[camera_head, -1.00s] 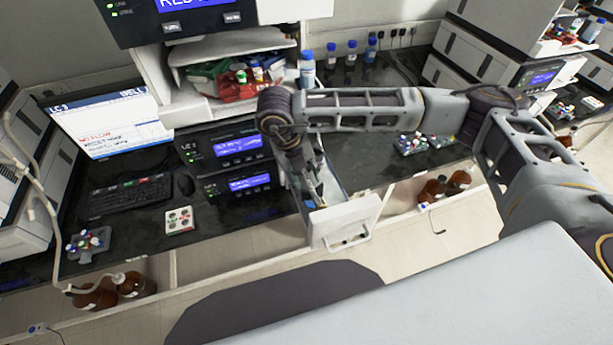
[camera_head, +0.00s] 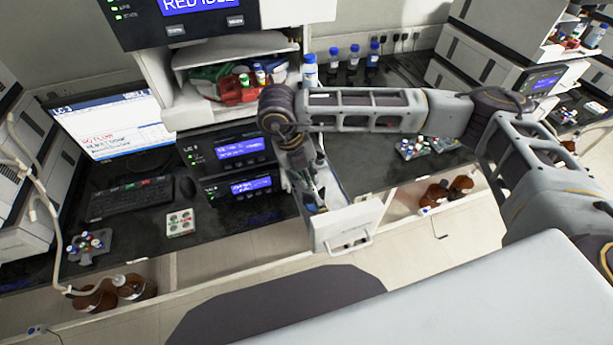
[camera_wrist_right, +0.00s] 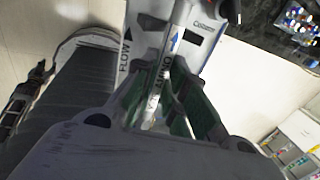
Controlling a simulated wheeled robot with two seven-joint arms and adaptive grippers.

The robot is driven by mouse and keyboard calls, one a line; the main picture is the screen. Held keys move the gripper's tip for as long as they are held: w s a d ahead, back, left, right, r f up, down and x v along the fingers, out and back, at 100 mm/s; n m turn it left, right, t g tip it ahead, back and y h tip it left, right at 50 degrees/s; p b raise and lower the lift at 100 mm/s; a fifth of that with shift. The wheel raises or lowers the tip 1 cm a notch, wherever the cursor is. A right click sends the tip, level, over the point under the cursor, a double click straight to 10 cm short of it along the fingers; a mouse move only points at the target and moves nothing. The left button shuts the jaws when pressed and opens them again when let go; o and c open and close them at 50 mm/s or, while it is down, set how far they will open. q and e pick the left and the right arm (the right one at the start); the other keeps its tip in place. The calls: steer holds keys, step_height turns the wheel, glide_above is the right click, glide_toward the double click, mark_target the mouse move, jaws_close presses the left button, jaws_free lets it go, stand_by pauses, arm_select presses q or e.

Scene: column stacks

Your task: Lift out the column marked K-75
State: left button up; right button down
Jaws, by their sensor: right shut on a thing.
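My right gripper (camera_head: 311,192) reaches down into an open drawer (camera_head: 348,226) below the stacked instruments. In the right wrist view, its green-padded fingers (camera_wrist_right: 168,90) are shut on a slim pale column (camera_wrist_right: 176,38) that runs lengthwise between them. The column has a blue arrow and dark lettering on it, partly hidden by the fingers. I cannot read K-75 on it. Behind it, a white panel (camera_wrist_right: 143,38) carries the words FLOW and Column. My left gripper is not in view.
Instruments with blue displays (camera_head: 240,146) stand just left of the drawer. A shelf above holds a red item (camera_head: 238,92) and bottles. A keyboard (camera_head: 130,198), a mouse and a monitor (camera_head: 110,125) are at left. Brown bottles (camera_head: 437,193) sit below the bench at right.

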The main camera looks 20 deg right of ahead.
mark_target(306, 178)
step_height(306, 178, up, 8)
steer(key=shift+r+b, duration=0.15)
steer(key=shift+b, duration=0.75)
steer(key=shift+r, duration=0.3)
steer(key=shift+r, duration=0.1)
